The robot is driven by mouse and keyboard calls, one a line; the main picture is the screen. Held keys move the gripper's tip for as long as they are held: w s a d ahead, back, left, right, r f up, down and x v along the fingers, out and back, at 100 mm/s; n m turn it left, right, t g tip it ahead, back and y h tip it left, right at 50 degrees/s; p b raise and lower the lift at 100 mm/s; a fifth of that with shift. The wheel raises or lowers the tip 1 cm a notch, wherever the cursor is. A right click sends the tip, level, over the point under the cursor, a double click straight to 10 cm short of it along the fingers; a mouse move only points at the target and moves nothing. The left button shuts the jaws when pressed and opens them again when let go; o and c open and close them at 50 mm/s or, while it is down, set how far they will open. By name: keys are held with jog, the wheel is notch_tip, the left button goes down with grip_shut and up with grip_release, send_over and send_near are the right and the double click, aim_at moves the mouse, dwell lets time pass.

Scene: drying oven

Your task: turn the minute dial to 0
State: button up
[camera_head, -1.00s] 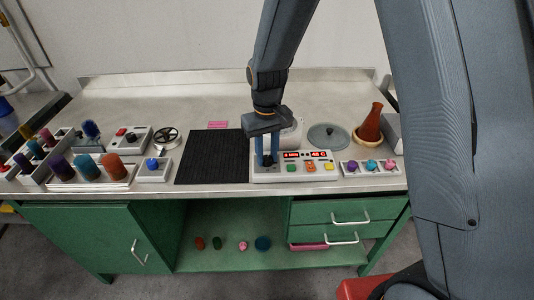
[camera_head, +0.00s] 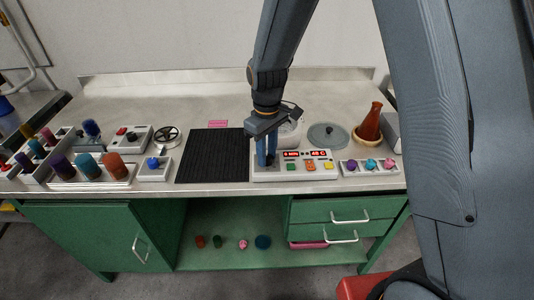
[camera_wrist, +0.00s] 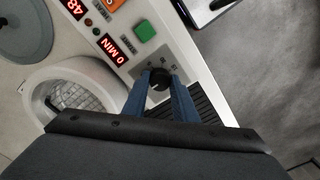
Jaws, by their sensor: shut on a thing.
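The white control panel (camera_head: 262,175) of the drying oven stands on the bench with red displays and coloured buttons. In the wrist view the minute display (camera_wrist: 119,49) reads "0 MIN". The minute dial (camera_wrist: 160,79) is a small dark knob on the panel beside that display. My gripper (camera_wrist: 160,82) has its two blue fingers on either side of the dial, shut on it. In the head view my gripper (camera_head: 267,163) reaches down onto the panel's left end, and its fingers mostly hide the dial.
A green button (camera_wrist: 145,31) sits close to the dial. A black ribbed mat (camera_head: 212,157) lies left of the panel. A tray of coloured knobs (camera_head: 371,168) and a red-brown flask (camera_head: 370,123) stand to the right. The bench behind is mostly clear.

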jog(key=o, duration=1)
jog(key=shift+o, duration=0.2)
jog(key=shift+r, duration=0.1)
jog(key=shift+r+b, duration=0.95)
jog(key=shift+r, duration=2.9)
jog(key=s+d+f+m+t, duration=0.1)
jog(key=s+d+m, duration=0.7)
jog(key=s+d, duration=0.6)
jog(key=shift+s+d+m, duration=0.35)
jog(key=shift+s+m, duration=0.05)
jog(key=shift+s, duration=0.45)
